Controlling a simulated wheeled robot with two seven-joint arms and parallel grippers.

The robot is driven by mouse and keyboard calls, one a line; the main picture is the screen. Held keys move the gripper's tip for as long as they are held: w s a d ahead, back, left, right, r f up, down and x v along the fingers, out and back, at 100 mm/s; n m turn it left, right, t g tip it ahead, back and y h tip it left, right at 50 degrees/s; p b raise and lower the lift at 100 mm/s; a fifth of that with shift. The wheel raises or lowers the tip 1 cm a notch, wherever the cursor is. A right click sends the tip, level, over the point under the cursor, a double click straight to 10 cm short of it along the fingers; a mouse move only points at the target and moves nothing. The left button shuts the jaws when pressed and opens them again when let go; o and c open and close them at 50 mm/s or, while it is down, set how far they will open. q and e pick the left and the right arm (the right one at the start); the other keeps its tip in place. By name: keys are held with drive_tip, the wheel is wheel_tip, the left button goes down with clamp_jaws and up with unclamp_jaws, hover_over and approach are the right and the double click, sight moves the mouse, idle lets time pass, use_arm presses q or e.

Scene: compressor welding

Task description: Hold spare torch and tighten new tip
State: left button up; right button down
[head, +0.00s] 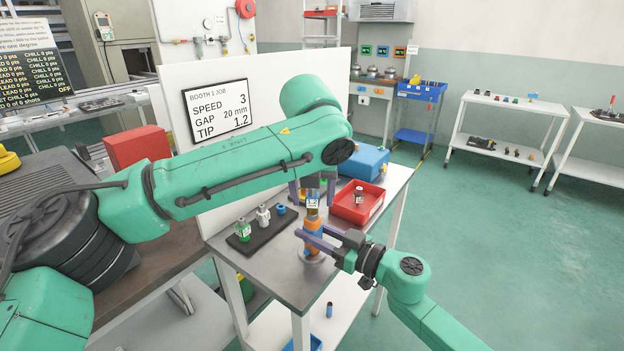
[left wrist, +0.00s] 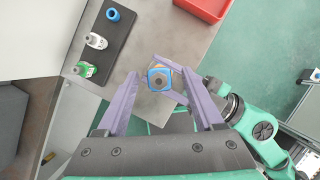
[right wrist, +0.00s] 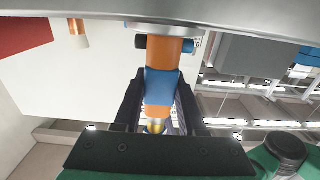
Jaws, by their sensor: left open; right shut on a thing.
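The spare torch (head: 313,236), orange with a blue band, stands roughly upright over a round metal base on the small table. My right gripper (head: 308,241) is shut on it; in the right wrist view the fingers flank the torch's blue band (right wrist: 161,87). A labelled blue piece (head: 313,202) is at its top. My left gripper (head: 312,191) is just above that top, fingers open. In the left wrist view the torch top (left wrist: 160,78), a blue square around a metal centre, lies between the parted fingers, with a gap on each side. Whether the tip is seated is hidden.
A black mat (head: 258,240) holds a green-labelled part (head: 243,231), a white-grey part (head: 263,216) and a blue part (head: 281,210). A red bin (head: 345,212) with a labelled part inside stands right of the torch. A white board (head: 215,155) stands behind.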

use_arm(q)
drive_tip(key=shift+f, duration=0.15)
clamp_jaws()
drive_tip(key=c, duration=0.9)
unclamp_jaws()
drive_tip(key=shift+c, duration=0.2)
clamp_jaws()
drive_tip(key=shift+w, duration=0.1)
